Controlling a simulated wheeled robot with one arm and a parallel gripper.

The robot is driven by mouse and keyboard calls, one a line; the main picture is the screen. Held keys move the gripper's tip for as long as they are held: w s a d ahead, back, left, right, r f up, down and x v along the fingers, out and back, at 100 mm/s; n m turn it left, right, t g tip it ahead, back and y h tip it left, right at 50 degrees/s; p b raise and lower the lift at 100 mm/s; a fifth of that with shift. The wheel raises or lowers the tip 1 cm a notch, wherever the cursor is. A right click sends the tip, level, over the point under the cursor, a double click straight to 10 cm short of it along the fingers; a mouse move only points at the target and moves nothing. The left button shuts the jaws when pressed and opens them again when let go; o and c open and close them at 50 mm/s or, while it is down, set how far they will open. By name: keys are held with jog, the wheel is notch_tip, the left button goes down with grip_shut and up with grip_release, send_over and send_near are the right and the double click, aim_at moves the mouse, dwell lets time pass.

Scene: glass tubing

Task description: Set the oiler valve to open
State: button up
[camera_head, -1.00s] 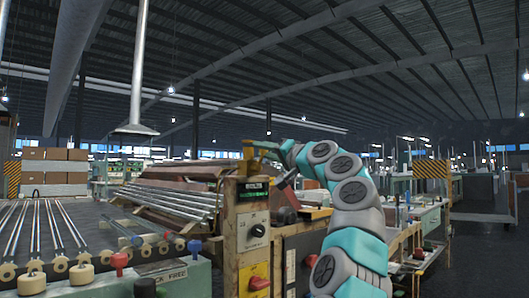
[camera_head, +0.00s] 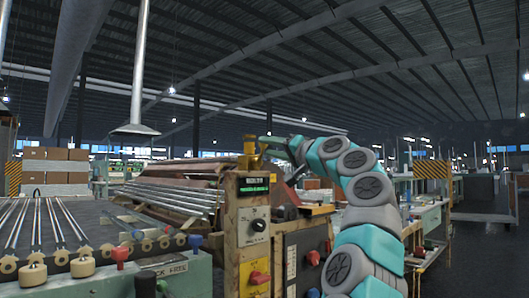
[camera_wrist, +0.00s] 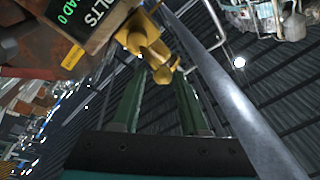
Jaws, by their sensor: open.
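A yellow fitting, which looks like the oiler valve, stands on top of the wooden control box (camera_head: 248,214). In the head view the fitting (camera_head: 249,150) is upright and small, and its handle position cannot be told. In the wrist view the yellow fitting (camera_wrist: 140,37) lies just beyond my fingers, with a rounded yellow end pointing toward the gap. My gripper (camera_wrist: 160,73) is open, its two green fingers apart with the yellow end near or between their tips. Contact cannot be told. In the head view my gripper (camera_head: 268,142) is right beside the fitting.
The control box has a green-lit display (camera_head: 255,184), a black dial (camera_head: 258,225) and a red knob (camera_head: 259,277). Glass tubes (camera_head: 180,197) lie behind on the left. A rack with several knobs (camera_head: 95,272) fills the lower left. Open floor (camera_head: 480,250) lies at right.

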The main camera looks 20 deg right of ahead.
jog(key=shift+b+v, duration=1)
jog(key=shift+v, duration=1.5)
jog(key=shift+a, duration=0.1)
